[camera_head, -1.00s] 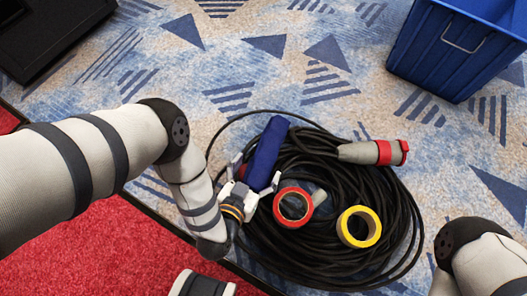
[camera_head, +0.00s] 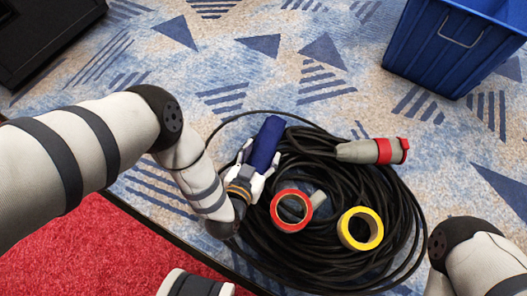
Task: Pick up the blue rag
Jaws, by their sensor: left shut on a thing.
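The blue rag (camera_head: 267,143) is a dark blue roll, tilted up and to the right, over the left part of the black cable coil. My left gripper (camera_head: 256,172) is shut on the rag's lower end; its white fingers show on either side. The rag's lower end is hidden by the gripper. Of my right arm only a link shows at the lower right; its gripper is out of the picture.
A black cable coil (camera_head: 391,219) lies on the patterned carpet, with a grey and red connector (camera_head: 368,151). Red tape (camera_head: 279,217) and yellow tape (camera_head: 374,229) rolls lie on it. A blue bin (camera_head: 427,62) stands at the upper right. A black case (camera_head: 40,35) is at the upper left.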

